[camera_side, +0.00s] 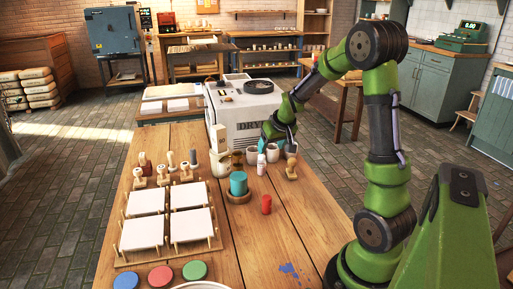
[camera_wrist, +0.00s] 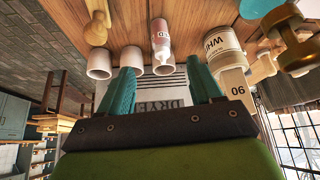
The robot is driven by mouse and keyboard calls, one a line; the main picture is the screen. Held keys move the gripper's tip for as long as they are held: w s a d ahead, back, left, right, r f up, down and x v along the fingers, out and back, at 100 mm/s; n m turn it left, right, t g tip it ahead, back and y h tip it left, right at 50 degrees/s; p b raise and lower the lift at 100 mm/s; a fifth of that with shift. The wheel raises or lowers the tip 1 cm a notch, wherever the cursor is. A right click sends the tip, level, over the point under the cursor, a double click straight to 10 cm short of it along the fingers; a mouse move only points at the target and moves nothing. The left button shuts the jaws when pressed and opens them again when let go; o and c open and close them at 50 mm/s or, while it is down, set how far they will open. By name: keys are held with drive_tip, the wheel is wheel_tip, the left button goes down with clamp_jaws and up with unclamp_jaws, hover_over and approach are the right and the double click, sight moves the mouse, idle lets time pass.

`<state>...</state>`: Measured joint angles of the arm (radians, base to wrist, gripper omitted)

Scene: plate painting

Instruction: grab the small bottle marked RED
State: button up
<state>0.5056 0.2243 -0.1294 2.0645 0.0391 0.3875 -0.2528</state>
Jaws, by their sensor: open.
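A small white bottle with red on it (camera_wrist: 161,38) stands on the table in the wrist view, ahead of and between my fingers. Its lettering is partly visible and hard to read. In the side view it is the small white and red bottle (camera_side: 261,165) in front of the white cups. My gripper (camera_wrist: 160,88) is open, with teal fingers spread apart and nothing between them. In the side view my gripper (camera_side: 276,134) hangs behind the cups, near the DRYER box, apart from the bottle; its fingertips are partly hidden.
Two white cups (camera_wrist: 99,62) (camera_wrist: 163,65) sit close to the bottle. A container marked WHITE (camera_wrist: 222,45) and a wooden-handled tool (camera_side: 291,168) flank it. The table's front right is mostly clear.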

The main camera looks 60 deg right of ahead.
sight(264, 161)
drive_tip(key=x, duration=1.4)
drive_tip(key=c, duration=1)
